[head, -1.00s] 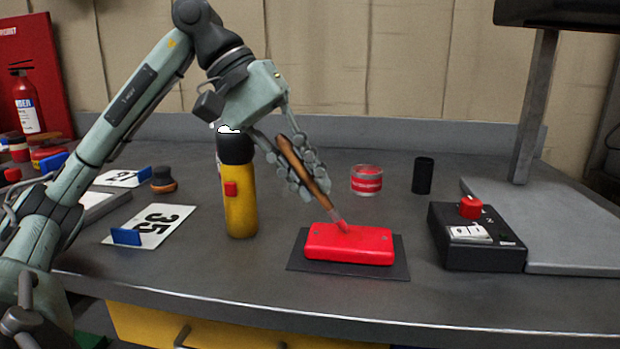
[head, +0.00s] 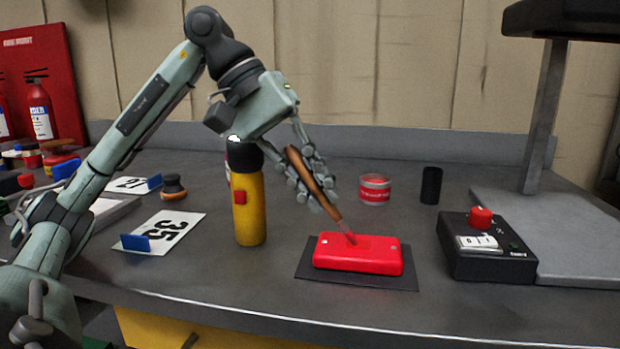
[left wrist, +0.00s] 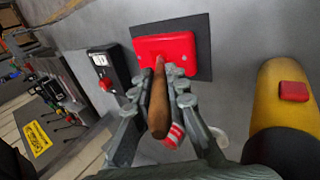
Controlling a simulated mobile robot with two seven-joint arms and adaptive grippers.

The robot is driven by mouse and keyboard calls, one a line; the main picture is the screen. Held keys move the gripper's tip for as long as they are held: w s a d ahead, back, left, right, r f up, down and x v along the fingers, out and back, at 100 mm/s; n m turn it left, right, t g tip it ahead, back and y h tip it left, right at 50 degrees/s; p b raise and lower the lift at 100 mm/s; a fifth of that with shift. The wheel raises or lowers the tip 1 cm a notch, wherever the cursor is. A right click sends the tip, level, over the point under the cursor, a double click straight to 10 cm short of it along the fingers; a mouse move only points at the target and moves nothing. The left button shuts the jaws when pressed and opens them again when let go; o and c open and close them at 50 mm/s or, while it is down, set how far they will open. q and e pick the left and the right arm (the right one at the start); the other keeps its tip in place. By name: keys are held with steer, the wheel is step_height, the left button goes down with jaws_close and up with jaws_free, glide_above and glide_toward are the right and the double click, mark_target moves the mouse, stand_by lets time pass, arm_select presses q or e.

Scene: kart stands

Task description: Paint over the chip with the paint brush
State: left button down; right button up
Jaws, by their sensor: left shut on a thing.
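My left gripper (head: 312,180) is shut on the brown wooden handle of the paint brush (head: 310,178). The brush slants down to the right, and its tip meets or hovers just over the top of the red block (head: 375,254). The block lies on a dark mat (head: 312,270). A small darker mark around the brush tip may be the chip; the tip partly hides it. In the left wrist view, the brush (left wrist: 159,100) points at the red block (left wrist: 180,45). A red-labelled paint can (head: 375,190) stands behind the block. My right gripper is not in view.
A yellow and black bottle (head: 249,210) stands close left of the gripper. A black cup (head: 431,186) stands at the back. A black box with a red knob (head: 487,250) and a grey stand (head: 560,235) are at right. Number cards (head: 180,222) lie at left.

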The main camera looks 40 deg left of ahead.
arm_select(q)
steer(key=shift+w+d, duration=0.15)
steer(key=shift+d, duration=0.05)
steer(key=shift+w+d+r+p, duration=0.1)
steer(key=shift+w+d+p, duration=0.4)
steer(key=shift+p, duration=0.4)
steer(key=shift+s+a+b, duration=0.25)
steer(key=shift+a+b, duration=0.15)
steer(key=shift+b, duration=0.25)
steer(key=shift+s+a, duration=0.2)
steer(key=shift+a, duration=0.05)
steer(key=shift+a+b, duration=0.1)
steer(key=shift+b, duration=0.25)
steer(key=shift+s+a+f+b, duration=0.2)
steer(key=shift+s+a+b, duration=0.05)
steer(key=shift+b, duration=0.4)
